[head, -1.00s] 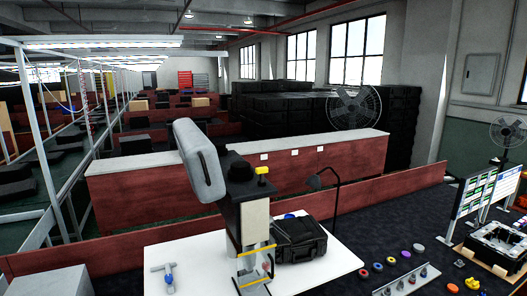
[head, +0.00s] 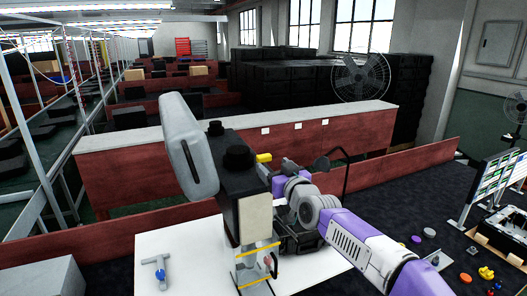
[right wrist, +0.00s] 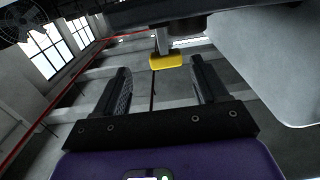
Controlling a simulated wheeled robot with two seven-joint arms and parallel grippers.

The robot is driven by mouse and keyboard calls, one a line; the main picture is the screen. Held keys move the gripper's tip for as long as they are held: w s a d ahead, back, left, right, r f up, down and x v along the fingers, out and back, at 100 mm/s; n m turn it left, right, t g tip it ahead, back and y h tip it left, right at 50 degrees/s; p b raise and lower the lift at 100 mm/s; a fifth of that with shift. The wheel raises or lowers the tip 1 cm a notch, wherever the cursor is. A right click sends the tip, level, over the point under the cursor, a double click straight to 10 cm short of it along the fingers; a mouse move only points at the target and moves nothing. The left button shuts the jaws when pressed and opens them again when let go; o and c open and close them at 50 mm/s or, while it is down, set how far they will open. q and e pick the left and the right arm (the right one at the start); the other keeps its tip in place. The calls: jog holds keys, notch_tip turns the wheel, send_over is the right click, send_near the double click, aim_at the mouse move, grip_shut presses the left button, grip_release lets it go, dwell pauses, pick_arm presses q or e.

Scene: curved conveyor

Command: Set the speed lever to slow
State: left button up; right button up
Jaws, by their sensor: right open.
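The speed lever has a yellow handle (head: 263,158) and sticks out from the right side of the dark machine column, near its top. In the right wrist view the yellow handle (right wrist: 169,61) is ahead, between the lines of the two fingers and beyond their tips. My right gripper (right wrist: 162,78) is open with nothing between its fingers. In the head view my right arm reaches in from the lower right, and its purple hand is just right of the column, close to the lever; the fingertips are hard to make out there. My left gripper is not in view.
The column carries a pale grey tank (head: 187,145) and a black round cap (head: 239,156). A white table (head: 185,250) holds a blue-grey T-shaped tool (head: 158,270). A black case behind my arm is partly hidden. A thin black lamp (head: 346,170) stands to the right.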

aim_at(265, 159)
jog(key=shift+s+a+r, duration=0.15)
jog(key=shift+a+r, duration=0.05)
jog(key=shift+r, duration=0.1)
jog(key=shift+w+a+r+p, duration=0.25)
jog(key=shift+w+a+p, duration=0.15)
jog(key=shift+p, duration=0.35)
jog(key=x, duration=0.2)
jog(key=p+x, duration=0.1)
jog(key=x, duration=0.1)
jog(key=shift+d+f+p, duration=0.1)
jog(key=shift+f+p, duration=0.15)
jog(key=shift+p, duration=0.05)
jog(key=shift+w+r, duration=0.1)
jog(key=shift+w, duration=0.2)
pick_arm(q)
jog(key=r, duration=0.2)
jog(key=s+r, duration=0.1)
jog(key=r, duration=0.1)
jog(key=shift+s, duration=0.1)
pick_arm(e)
jog(key=shift+w+a, duration=0.15)
jog(key=shift+a, duration=0.1)
jog(key=shift+w, duration=0.1)
